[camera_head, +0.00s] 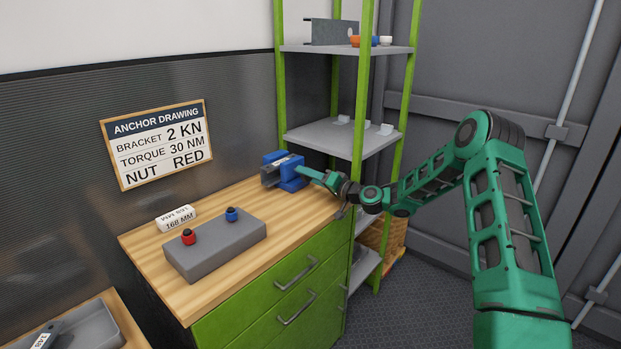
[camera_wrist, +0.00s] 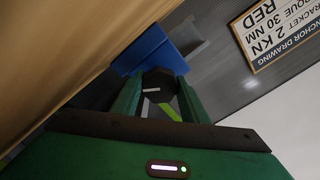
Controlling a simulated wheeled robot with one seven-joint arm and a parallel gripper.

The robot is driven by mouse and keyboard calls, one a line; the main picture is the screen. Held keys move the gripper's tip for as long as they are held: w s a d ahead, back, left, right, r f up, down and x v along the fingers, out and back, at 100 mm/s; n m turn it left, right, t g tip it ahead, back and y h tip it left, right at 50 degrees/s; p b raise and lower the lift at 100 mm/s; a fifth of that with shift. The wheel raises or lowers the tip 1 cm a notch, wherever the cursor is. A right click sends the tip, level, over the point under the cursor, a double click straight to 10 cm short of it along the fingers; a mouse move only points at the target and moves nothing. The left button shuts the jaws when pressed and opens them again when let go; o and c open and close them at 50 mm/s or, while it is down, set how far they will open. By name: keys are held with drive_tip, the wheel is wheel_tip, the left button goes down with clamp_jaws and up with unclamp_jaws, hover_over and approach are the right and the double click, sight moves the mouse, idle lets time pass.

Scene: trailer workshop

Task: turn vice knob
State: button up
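The blue vice (camera_head: 291,183) stands at the far right corner of the wooden worktop, with a grey jaw on its left side. In the wrist view, the blue vice body (camera_wrist: 147,52) is straight ahead, and its dark, many-sided knob (camera_wrist: 158,84) faces me. My gripper (camera_head: 307,173) reaches the vice from the right. Its two green fingers (camera_wrist: 159,90) stand apart, one on each side of the knob, with the knob filling most of the gap. I cannot tell whether the fingers press on it. The knob is hidden in the head view.
A grey block (camera_head: 222,249) with a red knob (camera_head: 188,237) and a blue knob (camera_head: 232,214) sits on the worktop (camera_head: 290,228). A white label block (camera_head: 177,218) lies behind it. A green-post shelf (camera_head: 360,100) stands close behind my gripper. An anchor drawing sign (camera_head: 158,143) hangs on the wall.

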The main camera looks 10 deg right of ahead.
drive_tip(key=o, duration=0.4)
drive_tip(key=shift+d+f, duration=0.35)
drive_tip(key=shift+d, duration=0.1)
drive_tip(key=shift+o, duration=0.2)
drive_tip(key=shift+a+r, duration=0.1)
drive_tip(key=shift+a, duration=0.1)
drive_tip(key=v, duration=1)
drive_tip(key=shift+s+d, duration=0.2)
drive_tip(key=shift+s, duration=0.05)
